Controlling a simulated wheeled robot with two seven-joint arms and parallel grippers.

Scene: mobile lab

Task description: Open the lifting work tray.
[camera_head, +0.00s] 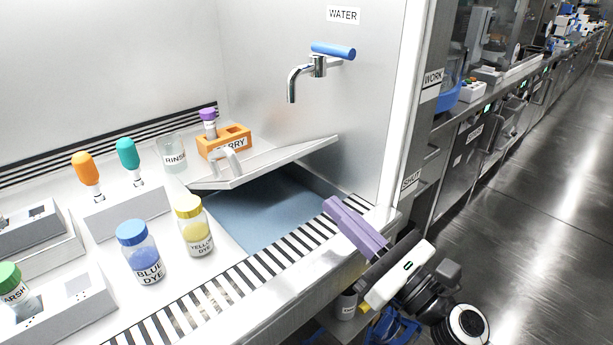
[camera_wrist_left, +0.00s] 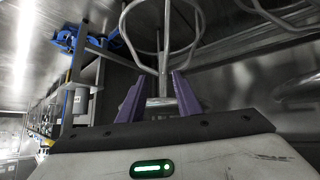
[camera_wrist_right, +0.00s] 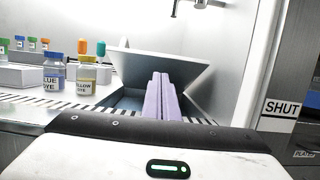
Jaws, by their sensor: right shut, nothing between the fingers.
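The lifting work tray's white panel (camera_head: 285,158) is raised and tilted in the head view, with a pale handle (camera_head: 228,160) on its upper face. Under it lies an open recess with a blue-grey floor (camera_head: 262,215). My right gripper (camera_head: 330,204) is shut and empty, at the front right of the recess and apart from the panel. In the right wrist view its purple fingers (camera_wrist_right: 160,78) are together, with the raised panel (camera_wrist_right: 160,70) behind. My left gripper (camera_wrist_left: 155,80) shows only in its wrist view, its fingers apart.
A blue dye jar (camera_head: 140,255) and a yellow dye jar (camera_head: 193,228) stand left of the recess. An orange rack (camera_head: 222,143) is behind the panel. A tap (camera_head: 308,68) juts from the side wall. Chrome rings (camera_wrist_left: 160,25) and a post are close to the left gripper.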

